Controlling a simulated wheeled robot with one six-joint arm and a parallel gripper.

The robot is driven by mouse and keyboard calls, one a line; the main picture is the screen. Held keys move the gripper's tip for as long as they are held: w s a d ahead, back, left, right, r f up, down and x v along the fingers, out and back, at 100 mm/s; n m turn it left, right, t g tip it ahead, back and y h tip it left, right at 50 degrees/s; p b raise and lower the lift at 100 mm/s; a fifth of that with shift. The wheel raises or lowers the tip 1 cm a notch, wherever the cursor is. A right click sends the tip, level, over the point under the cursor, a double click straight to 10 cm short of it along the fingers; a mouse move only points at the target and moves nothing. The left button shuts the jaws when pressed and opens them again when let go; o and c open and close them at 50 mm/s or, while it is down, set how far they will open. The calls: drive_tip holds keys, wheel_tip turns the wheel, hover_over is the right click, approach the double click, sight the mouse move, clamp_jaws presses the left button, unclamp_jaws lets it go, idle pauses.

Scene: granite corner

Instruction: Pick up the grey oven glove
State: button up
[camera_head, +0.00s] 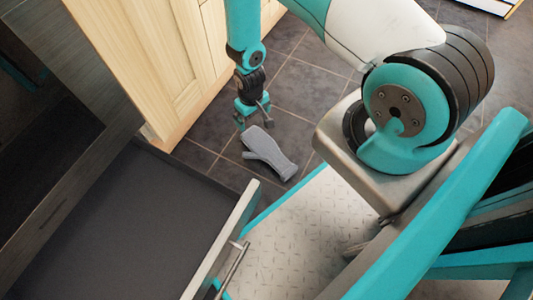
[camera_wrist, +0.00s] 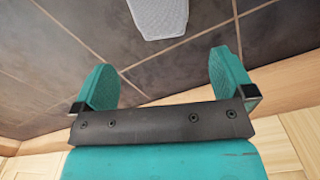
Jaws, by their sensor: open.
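The grey oven glove (camera_head: 267,152) lies on the dark tiled floor in the head view, beside the wooden cabinet and the open drawer. My gripper (camera_head: 254,117) points down just behind and to the left of the glove, apart from it. In the wrist view, part of the glove (camera_wrist: 159,16) shows at the top edge, beyond the fingertips; the rest of it is cut off by the frame. My gripper (camera_wrist: 166,80) is open, with its two teal fingers wide apart and nothing between them but floor.
A light wooden cabinet (camera_head: 165,60) stands close to the left of my gripper. An open dark drawer (camera_head: 120,225) with a metal handle juts out in front of it, near the glove. Tiled floor (camera_head: 310,88) is clear behind the glove.

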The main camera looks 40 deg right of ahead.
sight(255, 136)
wheel_tip(255, 136, down, 9)
drive_tip(key=b, duration=0.4)
drive_tip(key=shift+f+b, duration=0.1)
drive_tip(key=shift+b, duration=0.25)
wheel_tip(255, 136, down, 5)
drive_tip(key=b, duration=0.4)
drive_tip(key=shift+f+b, duration=0.15)
drive_tip(key=shift+b, duration=0.2)
drive_tip(key=c, duration=0.6)
